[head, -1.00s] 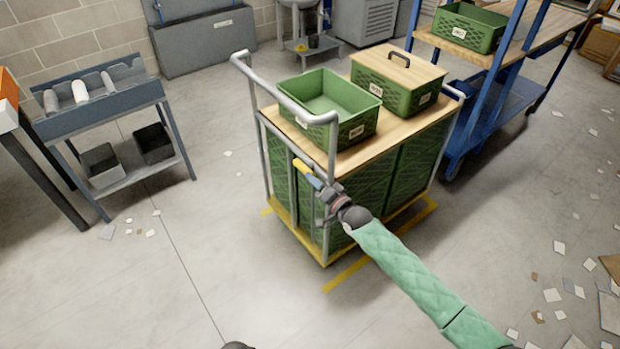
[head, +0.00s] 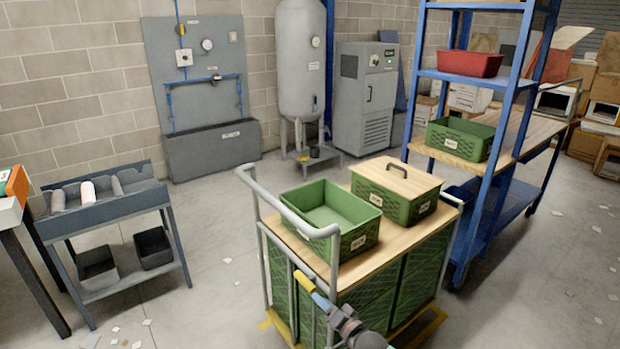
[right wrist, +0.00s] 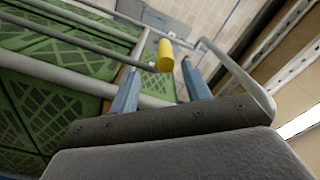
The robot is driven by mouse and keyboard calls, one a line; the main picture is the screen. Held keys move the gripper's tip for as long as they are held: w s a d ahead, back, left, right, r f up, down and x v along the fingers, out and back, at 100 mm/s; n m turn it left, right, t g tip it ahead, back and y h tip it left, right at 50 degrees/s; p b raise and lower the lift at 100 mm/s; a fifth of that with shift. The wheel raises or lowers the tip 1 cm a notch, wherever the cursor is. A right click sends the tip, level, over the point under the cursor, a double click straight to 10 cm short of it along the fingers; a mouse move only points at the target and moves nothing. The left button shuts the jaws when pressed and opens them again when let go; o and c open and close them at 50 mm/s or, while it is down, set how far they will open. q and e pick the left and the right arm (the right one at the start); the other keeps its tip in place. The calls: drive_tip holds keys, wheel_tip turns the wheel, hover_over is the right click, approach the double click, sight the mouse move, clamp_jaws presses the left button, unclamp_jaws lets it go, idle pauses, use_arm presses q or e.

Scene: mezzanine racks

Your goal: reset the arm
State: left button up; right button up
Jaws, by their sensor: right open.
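My right gripper (head: 320,299) is at the lower middle of the head view, in front of the near left corner of the cart (head: 402,282). It is open. In the right wrist view its two blue fingers (right wrist: 162,88) stand apart. A short yellow cylinder (right wrist: 165,55) shows between and beyond the fingertips. The yellow piece (head: 304,281) also shows at the gripper's tip in the head view. I cannot tell whether it touches the fingers or what it is fixed to. My left gripper is not in view.
The cart's grey tube handle (head: 290,213) rises close to my right gripper. An open green crate (head: 357,240) and a lidded one (head: 412,212) stand on the cart. A blue rack (head: 480,200) is behind right, a grey stand (head: 105,212) left.

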drive_tip(key=s+d+f+n+g+h, duration=0.7)
drive_tip(key=s+d+f+n+h, duration=0.2)
drive_tip(key=s+f+m+g, duration=0.1)
drive_tip(key=s+f, duration=0.4)
drive_tip(key=s, duration=0.6)
drive_tip(key=s+d+f+m+g, duration=0.1)
drive_tip(key=s+f+g, duration=0.2)
drive_tip(key=s, duration=0.9)
drive_tip(key=s+f+m+g, duration=0.1)
drive_tip(key=s+f+g, duration=0.1)
drive_tip(key=s+f, duration=0.6)
drive_tip(key=s, duration=0.3)
drive_tip(key=shift+s+d+f+h, duration=0.2)
drive_tip(key=shift+d+f+h, duration=0.1)
drive_tip(key=shift+d+f, duration=0.1)
